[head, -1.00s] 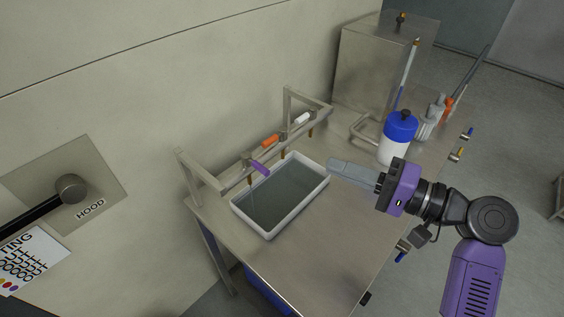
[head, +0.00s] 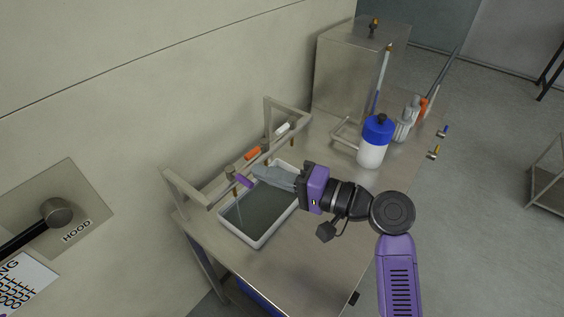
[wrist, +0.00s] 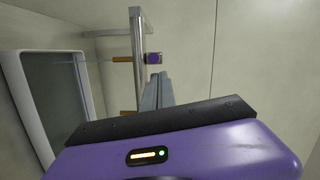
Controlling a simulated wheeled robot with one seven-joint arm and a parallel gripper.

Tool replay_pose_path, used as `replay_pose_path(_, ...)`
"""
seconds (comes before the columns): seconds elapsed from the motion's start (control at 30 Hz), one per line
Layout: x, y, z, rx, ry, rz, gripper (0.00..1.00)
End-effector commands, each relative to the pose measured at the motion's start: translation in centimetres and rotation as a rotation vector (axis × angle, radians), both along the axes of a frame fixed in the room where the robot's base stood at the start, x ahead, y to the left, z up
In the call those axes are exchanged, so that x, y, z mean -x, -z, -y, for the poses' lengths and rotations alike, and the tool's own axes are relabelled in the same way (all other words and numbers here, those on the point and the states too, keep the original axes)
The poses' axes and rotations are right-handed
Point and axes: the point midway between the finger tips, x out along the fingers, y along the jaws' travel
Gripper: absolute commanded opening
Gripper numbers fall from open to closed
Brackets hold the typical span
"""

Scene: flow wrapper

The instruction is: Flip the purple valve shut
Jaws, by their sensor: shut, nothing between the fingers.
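The purple valve handle (head: 243,181) is on the pipe rail (head: 222,192), above the near end of a white tub (head: 234,234). A thin pale line, like a stream, runs down from its spout into the tub. My gripper (head: 257,173) is shut and empty, reaching over the tub with its fingertips just right of the purple handle. In the wrist view the purple handle (wrist: 154,58) is end-on, just beyond the tips of the closed fingers (wrist: 157,78). I cannot tell whether they touch.
A blue-capped bottle (head: 373,145) and a steel box (head: 350,80) stand toward the back. The bench front (head: 300,260) is clear.

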Motion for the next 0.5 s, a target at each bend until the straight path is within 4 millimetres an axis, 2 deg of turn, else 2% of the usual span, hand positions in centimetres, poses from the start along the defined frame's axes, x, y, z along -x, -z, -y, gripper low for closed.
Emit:
replay_pose_path(0.13, 0.66, 0.13, -0.5, 0.0, 0.001, 0.0, 0.0)
replay_pose_path(0.5, 0.75, 0.19, -0.56, 0.0, 0.002, 0.001, 0.0)
